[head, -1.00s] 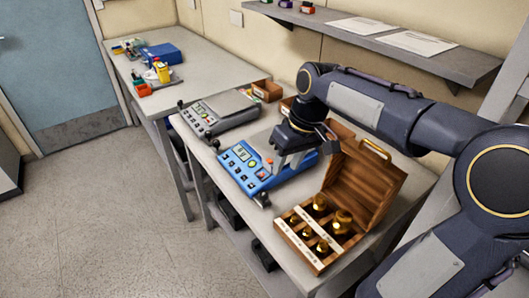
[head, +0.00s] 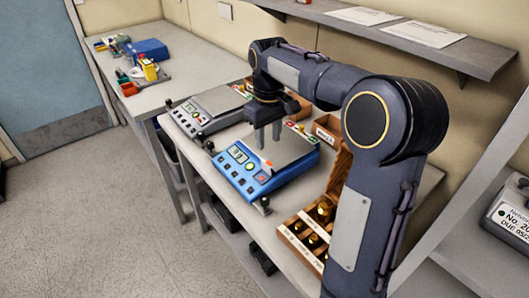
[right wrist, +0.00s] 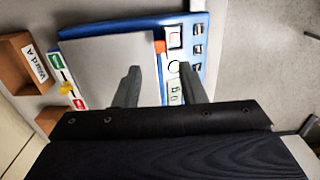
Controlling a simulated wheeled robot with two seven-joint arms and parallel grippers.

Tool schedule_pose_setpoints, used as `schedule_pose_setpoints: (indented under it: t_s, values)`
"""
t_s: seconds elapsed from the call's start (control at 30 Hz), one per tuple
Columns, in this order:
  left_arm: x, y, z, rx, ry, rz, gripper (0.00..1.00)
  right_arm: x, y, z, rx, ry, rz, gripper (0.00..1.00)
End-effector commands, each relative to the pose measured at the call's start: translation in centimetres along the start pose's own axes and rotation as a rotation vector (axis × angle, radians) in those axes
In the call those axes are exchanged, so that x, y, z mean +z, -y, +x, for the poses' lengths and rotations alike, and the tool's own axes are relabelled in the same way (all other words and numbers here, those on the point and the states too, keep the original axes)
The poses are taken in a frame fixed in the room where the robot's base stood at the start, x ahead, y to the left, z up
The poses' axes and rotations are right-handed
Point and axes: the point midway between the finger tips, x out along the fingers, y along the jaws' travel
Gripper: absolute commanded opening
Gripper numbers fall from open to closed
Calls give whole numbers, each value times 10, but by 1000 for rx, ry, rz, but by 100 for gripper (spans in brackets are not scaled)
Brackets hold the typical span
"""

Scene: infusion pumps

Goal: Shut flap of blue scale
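The blue scale (head: 296,158) sits on the bench with its grey pan and a front panel of buttons and a green display. A small orange piece (head: 267,165) stands at the edge between panel and pan; it also shows in the right wrist view (right wrist: 159,47). I cannot tell for sure whether it is the flap. My right gripper (head: 267,138) points down above the scale, fingers apart and empty. In the right wrist view the gripper (right wrist: 162,85) has one finger over the pan and one over the panel side. My left gripper is not in view.
A grey scale (head: 218,102) stands left of the blue one. An open wooden box of brass weights (head: 297,228) is at the right, partly hidden by my right arm. Small wooden bins (head: 328,130) stand behind. A shelf (head: 400,28) runs along the wall.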

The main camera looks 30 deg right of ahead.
Motion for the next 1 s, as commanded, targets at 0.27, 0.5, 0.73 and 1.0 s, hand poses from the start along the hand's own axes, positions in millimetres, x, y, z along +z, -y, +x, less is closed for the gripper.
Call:
schedule_pose_setpoints:
  t_s: [0.27,0.5,0.73,1.0]
  values:
    - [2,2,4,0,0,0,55,1,0,46,-2,3,0,37]
    - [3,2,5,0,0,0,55,1,0,68,-1,1,1,37]
    - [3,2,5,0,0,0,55,0,0,70,-1,-1,1,37]
    - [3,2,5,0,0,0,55,0,0,70,0,-1,1,10]
